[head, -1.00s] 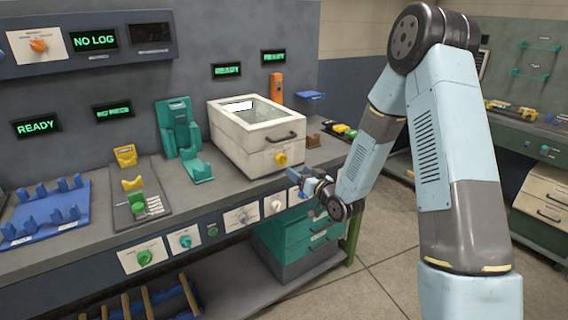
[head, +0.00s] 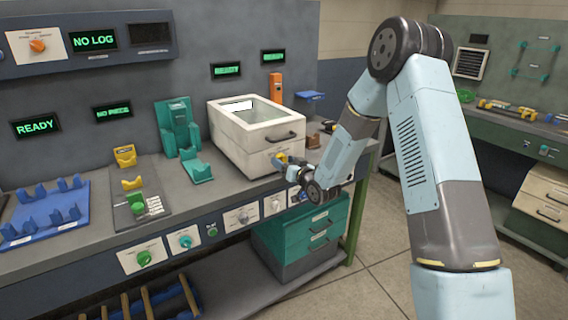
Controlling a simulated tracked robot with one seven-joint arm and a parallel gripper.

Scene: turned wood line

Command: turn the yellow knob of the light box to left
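The light box (head: 255,139) is a white box with a glass top and a dark handle, standing on the grey bench. Its yellow knob (head: 281,156) is low on the front face and partly hidden by my gripper. My gripper (head: 284,164) is right at the knob, seen small and from behind. I cannot tell whether its fingers touch the knob, or whether they are open or shut.
White-plated dials (head: 241,217) line the bench's front edge below the box. A green drawer unit (head: 305,238) stands under the bench. A green stand (head: 178,126) is left of the box, and an orange post (head: 276,85) is behind it. The floor at right is clear.

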